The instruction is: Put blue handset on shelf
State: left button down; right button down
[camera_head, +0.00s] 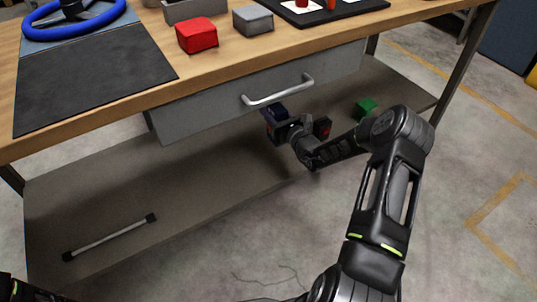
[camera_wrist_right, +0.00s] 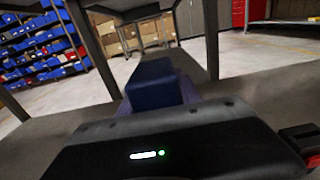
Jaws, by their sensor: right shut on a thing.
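The blue handset (camera_head: 272,112) is a small dark blue block under the drawer, over the lower shelf (camera_head: 200,190). My right gripper (camera_head: 283,130) is shut on it, reaching in from the right between the workbench top and the shelf. In the right wrist view the handset (camera_wrist_right: 155,85) stands out beyond the dark gripper body, with the grey shelf surface around it. The fingers are mostly hidden there. I cannot tell whether the handset touches the shelf. My left gripper is not in view; only a bit of my left arm shows at the bottom left corner.
A grey drawer with a metal handle (camera_head: 278,90) hangs just above my right gripper. A green block (camera_head: 365,108) lies on the shelf to the right, and a grey bar with black ends (camera_head: 110,237) at the left. A red block (camera_head: 197,36) sits on the wooden top.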

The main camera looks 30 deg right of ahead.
jog(key=shift+f+b, duration=1.25)
jog(key=shift+f, duration=1.8)
jog(key=shift+f+b, duration=0.8)
jog(key=shift+f, duration=1.1)
jog(key=shift+f, duration=0.2)
jog(key=c, duration=0.8)
grip_release()
jog(key=shift+c, duration=0.2)
jog(key=shift+r, duration=0.15)
